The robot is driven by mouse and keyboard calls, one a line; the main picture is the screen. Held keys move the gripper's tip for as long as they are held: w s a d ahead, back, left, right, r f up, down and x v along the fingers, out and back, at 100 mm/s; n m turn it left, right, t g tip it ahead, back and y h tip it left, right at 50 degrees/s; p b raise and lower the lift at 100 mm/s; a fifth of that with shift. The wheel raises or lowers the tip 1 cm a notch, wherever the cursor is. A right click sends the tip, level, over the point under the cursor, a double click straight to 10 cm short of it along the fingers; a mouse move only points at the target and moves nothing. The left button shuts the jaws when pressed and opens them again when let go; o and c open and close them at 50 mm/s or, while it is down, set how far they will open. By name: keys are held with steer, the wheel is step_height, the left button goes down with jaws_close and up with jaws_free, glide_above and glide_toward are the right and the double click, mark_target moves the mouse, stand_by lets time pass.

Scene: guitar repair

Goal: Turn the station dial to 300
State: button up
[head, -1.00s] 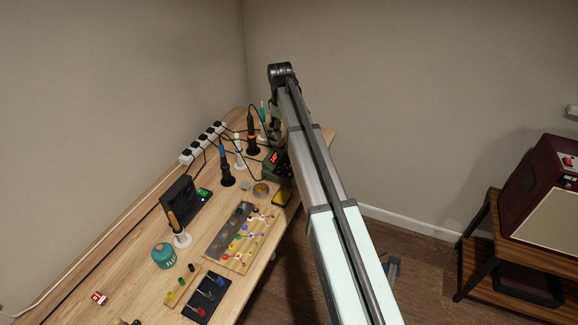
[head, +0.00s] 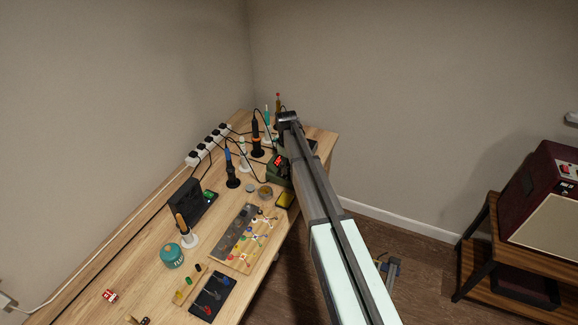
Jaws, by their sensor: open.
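The soldering station (head: 276,176) is a dark green box with a lit red display (head: 281,160). It stands near the far right edge of the workbench. The display digits are too small to read. My arm reaches over the bench and crosses in front of the station's right side, so the dial cannot be made out. My gripper cannot be made out; the arm's far end hides the space beyond it.
Soldering irons in stands, a blue one (head: 231,165) and an orange one (head: 257,138), are left of the station. A yellow sponge tray (head: 285,200) sits in front. A power strip (head: 207,146) runs along the back. A parts board (head: 243,240) lies nearer.

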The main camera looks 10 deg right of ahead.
mark_target(289, 171)
steer(key=shift+f, duration=1.05)
jaws_close()
steer(key=shift+m, duration=0.3)
